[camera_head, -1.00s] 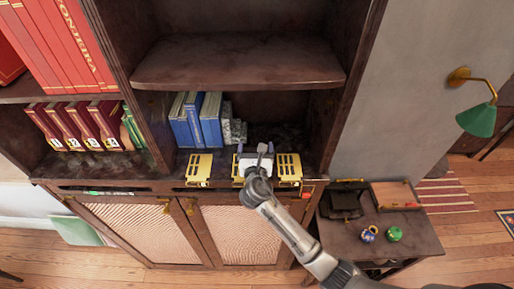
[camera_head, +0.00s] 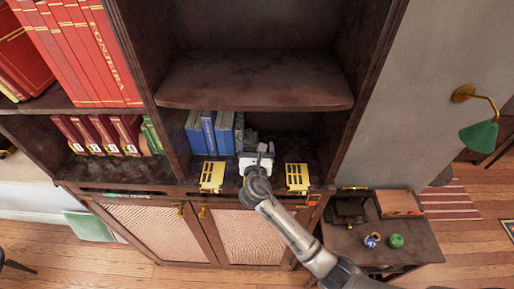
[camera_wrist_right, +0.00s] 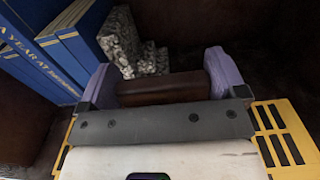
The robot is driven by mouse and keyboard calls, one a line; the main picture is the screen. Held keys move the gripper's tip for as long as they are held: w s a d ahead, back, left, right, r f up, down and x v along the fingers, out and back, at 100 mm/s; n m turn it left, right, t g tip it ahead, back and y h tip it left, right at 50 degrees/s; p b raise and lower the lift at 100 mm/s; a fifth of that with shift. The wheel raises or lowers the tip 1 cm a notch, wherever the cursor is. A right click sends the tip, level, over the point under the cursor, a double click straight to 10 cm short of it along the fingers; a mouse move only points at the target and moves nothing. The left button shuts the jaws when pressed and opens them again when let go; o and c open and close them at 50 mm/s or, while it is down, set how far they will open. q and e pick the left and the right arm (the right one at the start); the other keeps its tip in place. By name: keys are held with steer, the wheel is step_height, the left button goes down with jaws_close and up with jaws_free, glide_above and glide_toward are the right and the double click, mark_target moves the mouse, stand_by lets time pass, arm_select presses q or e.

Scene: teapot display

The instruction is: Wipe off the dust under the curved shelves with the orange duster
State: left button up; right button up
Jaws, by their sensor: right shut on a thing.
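The curved shelf (camera_head: 255,82) is a dark wooden board with a rounded front edge in the head view. Below it is a dim compartment whose floor (camera_head: 282,150) looks mottled grey; I cannot separate dust from shading. My right gripper (camera_head: 262,150) reaches into this compartment, right of the blue books. In the right wrist view its two purple fingertips (camera_wrist_right: 160,80) stand apart with a dark reddish-brown block (camera_wrist_right: 170,88) between them. The block appears to be the duster, but its orange colour does not show clearly. My left gripper is not in view.
Blue books (camera_head: 210,132) and a speckled grey bookend (camera_wrist_right: 125,45) stand left of the gripper. A side table (camera_head: 385,243) with small pots stands right. Compartment floor right of the gripper looks clear.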

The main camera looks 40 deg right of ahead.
step_height(320, 180, up, 2)
steer(key=shift+r+p, duration=0.25)
steer(key=shift+p, duration=0.75)
steer(key=shift+r, duration=0.1)
